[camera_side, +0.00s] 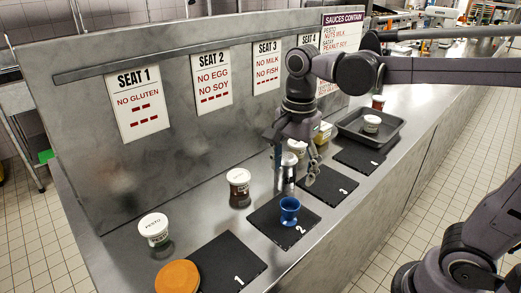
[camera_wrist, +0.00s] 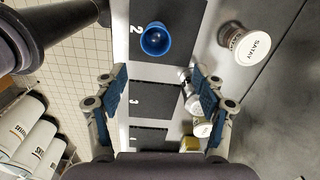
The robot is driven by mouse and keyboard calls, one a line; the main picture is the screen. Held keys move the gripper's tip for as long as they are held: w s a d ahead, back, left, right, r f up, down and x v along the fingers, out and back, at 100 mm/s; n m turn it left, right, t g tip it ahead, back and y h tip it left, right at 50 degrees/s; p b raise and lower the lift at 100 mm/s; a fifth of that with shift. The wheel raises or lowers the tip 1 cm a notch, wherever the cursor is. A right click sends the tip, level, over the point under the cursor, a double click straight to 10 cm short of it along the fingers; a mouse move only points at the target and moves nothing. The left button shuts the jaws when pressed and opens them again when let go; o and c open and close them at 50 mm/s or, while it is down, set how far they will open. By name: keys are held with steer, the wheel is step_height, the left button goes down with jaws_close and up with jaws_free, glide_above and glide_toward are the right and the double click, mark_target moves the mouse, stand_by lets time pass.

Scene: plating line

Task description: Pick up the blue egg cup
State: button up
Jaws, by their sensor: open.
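The blue egg cup (camera_side: 290,210) stands upright on the black mat numbered 2 (camera_side: 262,224). In the wrist view the egg cup (camera_wrist: 155,39) shows from above, beyond the fingertips and near the top middle. My gripper (camera_side: 297,165) hangs above the counter, near mat 3 and above and behind the cup. In the wrist view my gripper (camera_wrist: 161,80) has its blue-padded fingers wide apart with nothing between them. The cup is apart from both fingers.
A jar (camera_side: 238,187) labelled SATAY in the wrist view (camera_wrist: 250,45) stands behind mat 2. A metal shaker (camera_side: 287,174) stands close to my gripper. The PESTO jar (camera_side: 154,228) and an orange-brown round item (camera_side: 177,277) are left. A tray (camera_side: 385,123) holds a jar.

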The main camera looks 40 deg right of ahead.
glide_above(290, 206)
steer(key=f, duration=0.3)
steer(key=a+f, duration=0.1)
steer(key=f, duration=0.1)
steer(key=shift+s+f, duration=0.2)
steer(key=shift+f, duration=0.05)
steer(key=shift+s+a+f, duration=0.1)
steer(key=shift+s+f, duration=0.1)
steer(key=shift+f, duration=1.15)
steer(key=shift+s+a+f, duration=0.1)
steer(key=shift+s+f, duration=0.05)
steer(key=shift+f, duration=1.15)
steer(key=c, duration=1.3)
